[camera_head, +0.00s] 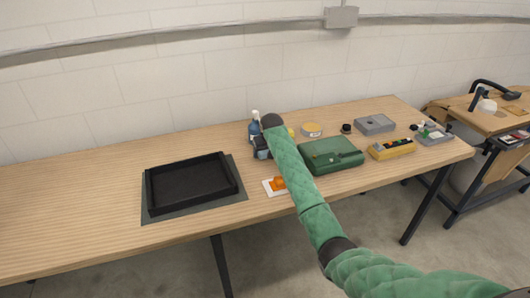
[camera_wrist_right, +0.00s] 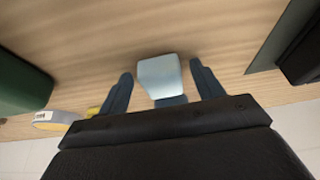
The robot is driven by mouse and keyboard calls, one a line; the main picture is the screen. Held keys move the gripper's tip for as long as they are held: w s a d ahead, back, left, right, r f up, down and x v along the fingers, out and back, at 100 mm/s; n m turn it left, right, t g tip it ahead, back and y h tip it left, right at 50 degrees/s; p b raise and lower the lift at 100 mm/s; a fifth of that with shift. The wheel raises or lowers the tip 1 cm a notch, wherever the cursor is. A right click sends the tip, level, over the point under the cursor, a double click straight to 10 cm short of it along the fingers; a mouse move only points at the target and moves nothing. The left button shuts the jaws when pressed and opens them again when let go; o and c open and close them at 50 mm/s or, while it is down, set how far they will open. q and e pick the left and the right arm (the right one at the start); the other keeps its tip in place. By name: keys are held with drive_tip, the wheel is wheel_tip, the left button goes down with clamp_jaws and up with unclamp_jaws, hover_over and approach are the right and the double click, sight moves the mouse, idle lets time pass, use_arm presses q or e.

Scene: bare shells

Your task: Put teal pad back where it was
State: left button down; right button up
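A flat dark grey-green pad (camera_head: 236,188) lies on the table, its edges showing around a black tray (camera_head: 190,205) that stands on it. The same pad shows at the right of the right wrist view (camera_wrist_right: 268,48). No brighter teal pad stands out. My right gripper (camera_head: 262,152) is low over the table between the tray and a green case, partly hidden by my arm. In the wrist view its fingers (camera_wrist_right: 161,72) are apart, with a pale blue block-like thing (camera_wrist_right: 158,76) between them and gaps at its sides. I cannot tell what this is. My left gripper is not in view.
A blue bottle (camera_head: 254,131) stands behind my gripper. An orange thing on a white card (camera_head: 268,187) lies in front. The table's left is clear.

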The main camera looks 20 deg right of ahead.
drive_tip(key=shift+s+r, duration=0.15)
drive_tip(key=shift+r, duration=0.35)
use_arm(q)
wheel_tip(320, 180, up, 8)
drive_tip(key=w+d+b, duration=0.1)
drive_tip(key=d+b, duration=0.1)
drive_tip(key=b, duration=0.1)
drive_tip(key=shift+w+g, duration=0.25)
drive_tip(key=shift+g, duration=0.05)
use_arm(e)
drive_tip(key=v, duration=1.1)
drive_tip(key=shift+s, duration=0.1)
